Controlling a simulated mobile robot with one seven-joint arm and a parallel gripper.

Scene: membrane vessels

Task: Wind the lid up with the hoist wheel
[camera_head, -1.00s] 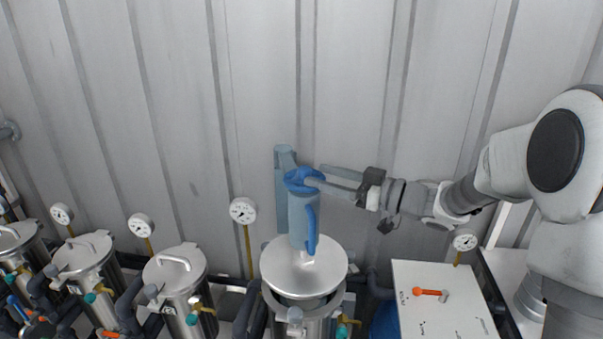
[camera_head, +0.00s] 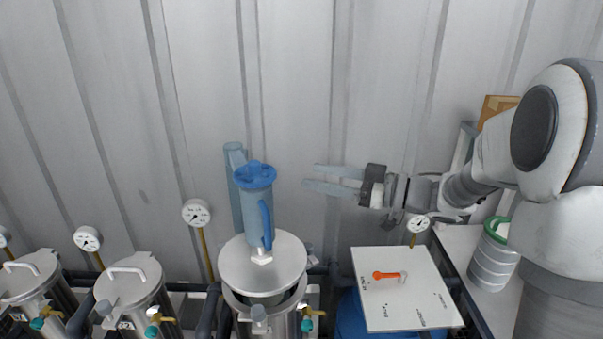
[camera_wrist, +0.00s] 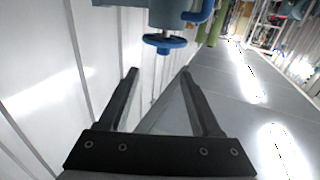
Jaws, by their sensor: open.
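The blue hoist wheel (camera_head: 255,175) sits on top of the light blue hoist body (camera_head: 257,212). It also shows in the wrist view (camera_wrist: 165,43), beyond my fingertips. The round steel lid (camera_head: 262,268) hangs under the hoist, raised and a little tilted above its vessel (camera_head: 270,318), with a dark gap between them. My gripper (camera_head: 310,177) is open and empty, to the right of the wheel and apart from it. In the wrist view my two dark fingers (camera_wrist: 160,75) are spread with nothing between them.
A white panel (camera_head: 405,300) with an orange lever (camera_head: 385,275) stands below my gripper. Closed steel vessels (camera_head: 130,280) and gauges (camera_head: 197,213) stand to the left. A metal canister (camera_head: 492,260) stands at the right. The corrugated wall (camera_head: 300,90) is close behind.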

